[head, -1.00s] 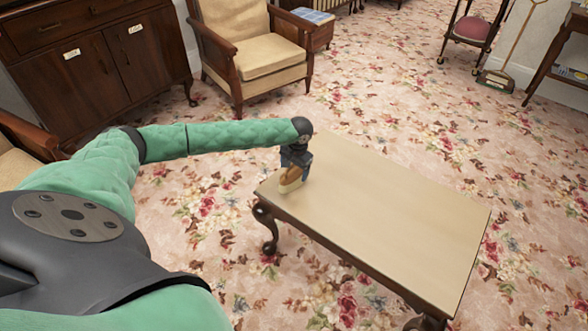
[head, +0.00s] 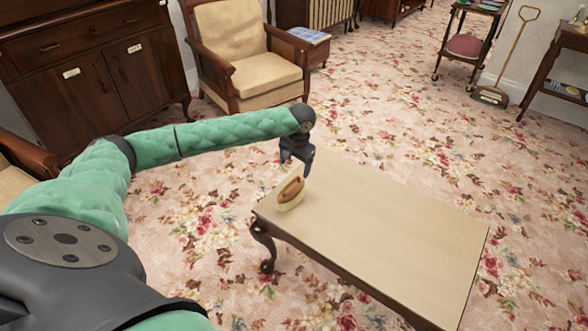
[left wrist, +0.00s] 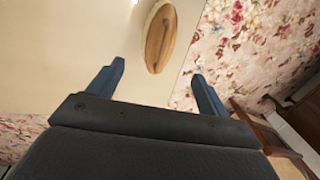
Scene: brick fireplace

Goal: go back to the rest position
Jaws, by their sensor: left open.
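My left gripper (head: 296,168) is raised just above the far left corner of the table. Its two blue fingers stand apart and nothing is between them, as the left wrist view (left wrist: 160,80) shows. A brush with a wooden back and pale bristles (head: 290,192) rests on the table near its left edge, below the gripper and apart from it. In the left wrist view the brush (left wrist: 160,38) lies beyond the fingertips. My right gripper is not in view.
The low wooden table (head: 390,235) is otherwise bare. An armchair (head: 245,60) stands behind, a dark sideboard (head: 90,70) at the back left. A trolley (head: 466,45) and long-handled tool (head: 510,60) are at the back right. Flowered carpet (head: 400,110) between is clear.

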